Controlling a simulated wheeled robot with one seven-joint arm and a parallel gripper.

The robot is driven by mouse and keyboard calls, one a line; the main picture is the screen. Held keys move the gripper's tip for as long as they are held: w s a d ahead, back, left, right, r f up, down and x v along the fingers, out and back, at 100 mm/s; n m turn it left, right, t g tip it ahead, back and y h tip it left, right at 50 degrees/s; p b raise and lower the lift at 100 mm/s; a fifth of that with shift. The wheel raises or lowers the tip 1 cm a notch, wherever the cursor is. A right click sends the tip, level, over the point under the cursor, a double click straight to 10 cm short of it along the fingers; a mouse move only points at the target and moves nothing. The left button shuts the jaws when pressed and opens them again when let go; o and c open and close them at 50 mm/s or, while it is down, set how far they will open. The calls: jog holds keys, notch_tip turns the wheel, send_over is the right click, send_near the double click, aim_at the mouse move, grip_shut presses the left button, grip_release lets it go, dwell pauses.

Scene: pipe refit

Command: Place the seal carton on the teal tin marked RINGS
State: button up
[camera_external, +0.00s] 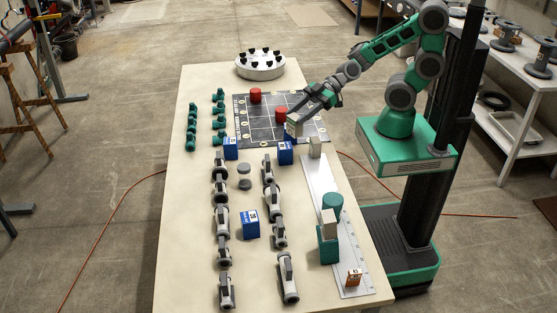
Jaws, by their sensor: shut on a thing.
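My gripper (299,117) is shut on a small pale grey box (293,129) and holds it at the right edge of the dark grid mat. The writing on this box is too small to read, so I cannot tell if it is the seal carton. A teal round tin (332,201) stands on the pale ruled strip at the table's right side. A teal square tin (328,250) stands nearer the camera, with a beige box (329,223) that appears to rest on it. I cannot read RINGS on either tin. Another beige box (315,146) stands at the strip's far end.
Blue boxes (250,224) (286,153) (230,148) and rows of grey valves (273,203) stand left of the strip (350,245). Red cylinders (255,96) (281,115) stand on the mat (268,135).

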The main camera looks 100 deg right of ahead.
jog(key=s+a+r+n+g+y+p, duration=0.1)
jog(key=s+a+r+n+g+y, duration=0.15)
jog(key=a, duration=0.35)
jog(key=s+a+r+n+g+y+p, duration=0.1)
jog(key=s+a+n+g+y, duration=0.1)
jog(key=s+a+n, duration=0.3)
jog(key=s+a+r+n+g+y, duration=0.25)
jog(key=s+a+n+g, duration=0.35)
jog(key=s, duration=0.4)
jog(key=m+g+b, duration=0.1)
jog(key=b, duration=0.7)
send_over(332, 195)
notch_tip(332, 195, down, 13)
jog(key=shift+a, duration=0.1)
jog(key=shift+f, duration=0.1)
